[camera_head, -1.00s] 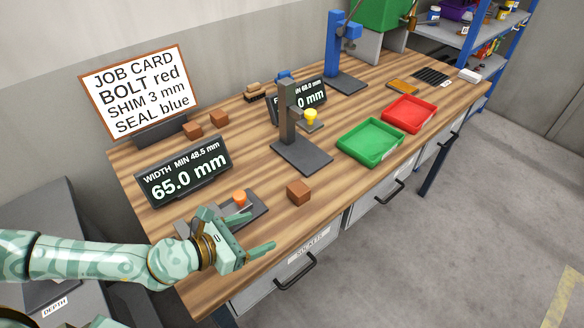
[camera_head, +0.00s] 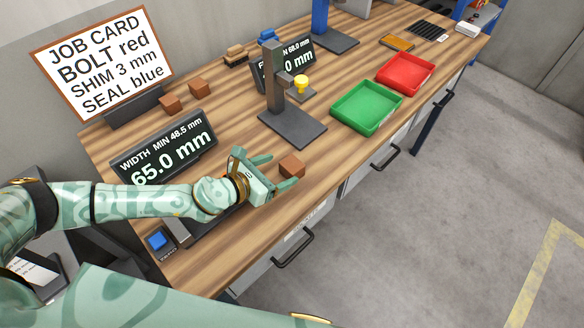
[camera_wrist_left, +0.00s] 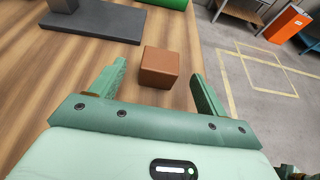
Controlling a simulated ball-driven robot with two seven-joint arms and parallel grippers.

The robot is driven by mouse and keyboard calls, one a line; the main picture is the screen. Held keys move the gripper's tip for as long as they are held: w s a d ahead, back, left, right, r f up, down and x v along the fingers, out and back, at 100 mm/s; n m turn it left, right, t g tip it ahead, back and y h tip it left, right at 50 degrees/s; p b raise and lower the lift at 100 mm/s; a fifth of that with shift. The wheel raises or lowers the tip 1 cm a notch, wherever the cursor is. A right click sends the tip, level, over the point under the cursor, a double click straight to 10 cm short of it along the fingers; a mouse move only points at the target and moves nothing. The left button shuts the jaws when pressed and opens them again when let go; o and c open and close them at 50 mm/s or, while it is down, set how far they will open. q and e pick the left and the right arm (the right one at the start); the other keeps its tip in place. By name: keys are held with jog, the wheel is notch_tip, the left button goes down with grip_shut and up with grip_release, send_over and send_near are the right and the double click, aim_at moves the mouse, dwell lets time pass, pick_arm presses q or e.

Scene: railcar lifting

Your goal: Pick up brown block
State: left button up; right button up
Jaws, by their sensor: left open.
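A brown block (camera_head: 292,167) sits on the wooden bench near its front edge. My left gripper (camera_head: 275,171) is open beside it, with its fingers pointing towards it in the head view. In the left wrist view the brown block (camera_wrist_left: 160,67) lies ahead between the lines of the two open fingers (camera_wrist_left: 155,88), with a gap on each side. Two other brown blocks stand near the job card, one to the left (camera_head: 171,103) and one to the right (camera_head: 199,88). My right gripper does not show.
A dark gauge stand (camera_head: 292,128) is behind the block. A green tray (camera_head: 367,107) and a red tray (camera_head: 405,73) lie to the right. A 65.0 mm display (camera_head: 165,150) stands behind my left arm. Bare wood lies between the block and the green tray.

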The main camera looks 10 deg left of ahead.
aim_at(290, 165)
pick_arm(q)
jog(key=b+x, duration=0.1)
jog(key=x, duration=0.4)
jog(key=shift+w+d, duration=0.1)
jog(key=shift+w, duration=0.05)
jog(key=c, duration=1.1)
